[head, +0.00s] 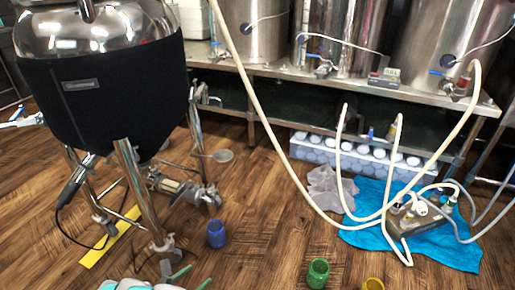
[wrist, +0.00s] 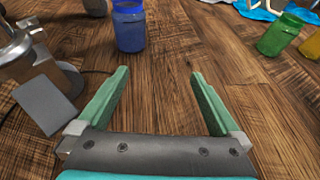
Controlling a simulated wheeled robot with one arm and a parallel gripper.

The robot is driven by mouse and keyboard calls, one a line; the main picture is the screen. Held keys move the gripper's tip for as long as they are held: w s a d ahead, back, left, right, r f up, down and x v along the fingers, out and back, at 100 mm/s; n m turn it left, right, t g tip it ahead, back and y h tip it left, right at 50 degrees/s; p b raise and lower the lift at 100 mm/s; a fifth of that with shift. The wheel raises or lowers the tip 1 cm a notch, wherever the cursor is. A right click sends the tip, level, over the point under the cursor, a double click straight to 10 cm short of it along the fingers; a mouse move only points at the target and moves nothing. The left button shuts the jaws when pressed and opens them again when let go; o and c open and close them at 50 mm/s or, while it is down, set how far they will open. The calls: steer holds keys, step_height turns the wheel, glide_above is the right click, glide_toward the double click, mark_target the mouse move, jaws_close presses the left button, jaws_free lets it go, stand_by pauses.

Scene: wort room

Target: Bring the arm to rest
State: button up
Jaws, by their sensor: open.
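My gripper (wrist: 158,80) shows in the wrist view with its two green fingers spread wide apart. It is open, with only bare wood floor between the fingers. In the head view only the tips of my gripper (head: 193,277) and a bit of its body show at the bottom edge, left of the middle. A blue jar (wrist: 129,27) stands on the floor ahead of the fingers, apart from them. The blue jar also shows in the head view (head: 216,235).
A green jar (head: 318,273) and a yellow jar (head: 373,284) stand to the right. A steel tank in a black jacket (head: 110,95) stands on legs at left. Hoses (head: 270,130) hang down to a blue cloth (head: 450,250). A steel bench (head: 270,72) spans the back.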

steer(key=w+d+r+m+g+h+p, duration=0.2)
steer(key=d+r+m+g, duration=0.3)
steer(key=d+r, duration=0.65)
steer(key=w+d+r+m+g+h+p, duration=0.1)
steer(key=w+d+r+m+g, duration=0.15)
steer(key=d+r+m, duration=0.7)
steer(key=s+d+r+m+g+y+p, duration=0.1)
steer(key=s+d+r+m+g, duration=0.1)
steer(key=s+d+r, duration=0.35)
steer(key=s+d+r+m+g+y+p, duration=0.1)
steer(key=s+d+r+m+g, duration=0.15)
steer(key=d+r, duration=0.6)
steer(key=s+r+m+y+p, duration=0.1)
steer(key=s+r+m+y, duration=0.1)
steer(key=s, duration=0.5)
steer(key=s+d+r+m+g+y+p, duration=0.1)
steer(key=s+r+m+y, duration=0.2)
steer(key=s+r+m, duration=0.2)
steer(key=s+r+m+y+p, duration=0.1)
steer(key=s+r+m+y, duration=0.2)
steer(key=s+r, duration=0.3)
steer(key=s, duration=0.5)
steer(key=shift+s+d+m+p, duration=0.2)
steer(key=shift+d+m+p, duration=0.1)
steer(key=shift+d+m, duration=0.1)
